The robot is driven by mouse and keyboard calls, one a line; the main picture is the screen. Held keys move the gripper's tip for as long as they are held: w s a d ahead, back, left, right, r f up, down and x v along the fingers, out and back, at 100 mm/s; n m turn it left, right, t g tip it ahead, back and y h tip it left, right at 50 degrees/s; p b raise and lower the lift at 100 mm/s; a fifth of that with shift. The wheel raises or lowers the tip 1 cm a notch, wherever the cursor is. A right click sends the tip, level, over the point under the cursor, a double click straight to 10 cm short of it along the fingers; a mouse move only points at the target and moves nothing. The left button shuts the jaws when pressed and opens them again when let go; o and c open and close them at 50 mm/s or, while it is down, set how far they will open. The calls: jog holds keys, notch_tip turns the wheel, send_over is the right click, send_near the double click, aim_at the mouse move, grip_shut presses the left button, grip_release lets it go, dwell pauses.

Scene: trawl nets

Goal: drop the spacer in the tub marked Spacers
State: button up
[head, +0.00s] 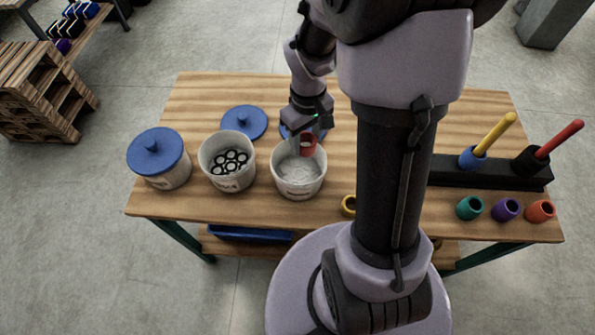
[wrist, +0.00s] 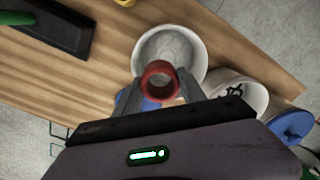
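My gripper (head: 307,143) is shut on a red ring-shaped spacer (head: 308,146), its fingers on either side of it. The wrist view shows the spacer (wrist: 160,82) between the fingertips. It hangs over an open white tub (head: 298,184), the rightmost of three, whose inside looks pale with no rings visible. This tub (wrist: 143,47) is also beyond the spacer in the wrist view. The middle tub (head: 227,182) is open and holds several black-and-white rings. The left tub (head: 172,179) wears a blue lid (head: 155,152). The labels are too small to read.
Two blue lids lie behind the open tubs, one clear (head: 244,121), one partly hidden by my gripper. At right stand a black rack (head: 448,172) with yellow and red handles, and teal (head: 469,208), purple (head: 506,209) and orange (head: 540,211) rings. A yellow ring (head: 348,206) is partly hidden.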

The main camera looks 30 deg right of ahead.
jog(key=o, duration=0.5)
notch_tip(320, 180, up, 17)
jog(key=p, duration=0.6)
jog(key=shift+r+p, duration=0.2)
jog(key=shift+p, duration=0.2)
jog(key=s+a+m+t+b, duration=0.2)
jog(key=s+a+b, duration=0.1)
jog(key=a, duration=0.2)
jog(key=s+a+m+t+y+b, duration=0.1)
jog(key=s+a+m+t+b, duration=0.1)
jog(key=s+a+b, duration=0.1)
jog(key=s+a+m+t+y+b, duration=0.1)
jog(key=s+a+b, duration=0.2)
jog(key=s+a, duration=0.2)
jog(key=shift+s+a+m+t, duration=0.1)
jog(key=shift+a+m+t, duration=0.3)
jog(key=shift+a, duration=0.4)
